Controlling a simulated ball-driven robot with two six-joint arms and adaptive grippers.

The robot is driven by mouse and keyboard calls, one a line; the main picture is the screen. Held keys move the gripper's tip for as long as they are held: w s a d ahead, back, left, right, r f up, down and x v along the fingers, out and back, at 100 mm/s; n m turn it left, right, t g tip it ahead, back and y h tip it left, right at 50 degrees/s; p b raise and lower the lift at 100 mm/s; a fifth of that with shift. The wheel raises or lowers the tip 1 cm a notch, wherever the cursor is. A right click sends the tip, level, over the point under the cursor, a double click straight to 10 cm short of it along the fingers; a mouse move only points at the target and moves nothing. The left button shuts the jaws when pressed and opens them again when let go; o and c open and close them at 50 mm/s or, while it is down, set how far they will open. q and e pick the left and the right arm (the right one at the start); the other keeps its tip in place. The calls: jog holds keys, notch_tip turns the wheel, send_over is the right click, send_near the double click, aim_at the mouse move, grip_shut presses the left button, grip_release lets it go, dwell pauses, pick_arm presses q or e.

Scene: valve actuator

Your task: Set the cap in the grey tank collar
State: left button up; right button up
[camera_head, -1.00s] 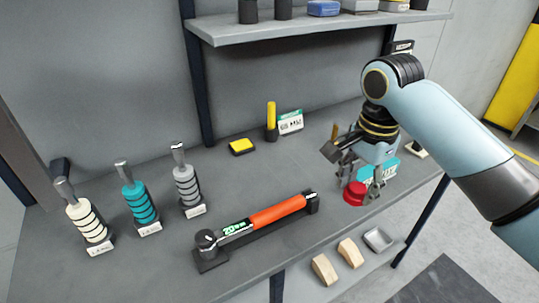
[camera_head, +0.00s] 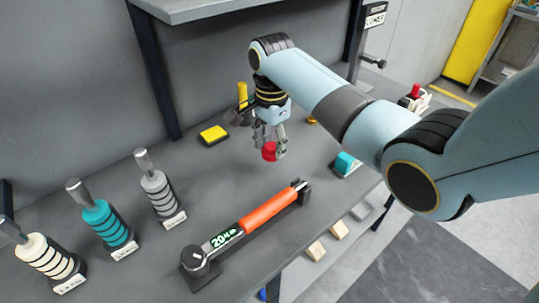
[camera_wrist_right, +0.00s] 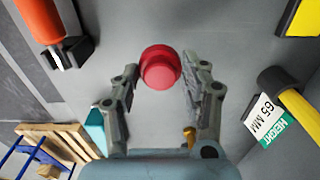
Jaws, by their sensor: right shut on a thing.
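The red cap (camera_head: 269,151) is held in my right gripper (camera_head: 270,148), above the grey bench and behind the orange-handled torque wrench (camera_head: 268,210). In the right wrist view the cap (camera_wrist_right: 160,68) sits between the fingertips of my right gripper (camera_wrist_right: 160,76), with its round face toward the camera. I cannot clearly make out a grey tank collar in these views. My left gripper is not in view.
Cream (camera_head: 45,258), teal (camera_head: 103,221) and grey (camera_head: 158,193) ringed tools stand at the left. A teal block (camera_head: 345,163) is at the right. Bench between cap and wrench looks clear.

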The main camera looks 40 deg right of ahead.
aim_at(270, 155)
jog(key=shift+w+f, duration=0.1)
jog(key=shift+f, duration=0.6)
notch_tip(270, 155, down, 2)
jog(key=shift+a+f, duration=0.1)
jog(key=shift+f, duration=0.5)
jog(key=o, duration=0.8)
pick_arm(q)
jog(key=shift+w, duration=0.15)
pick_arm(e)
jog(key=shift+o, duration=0.2)
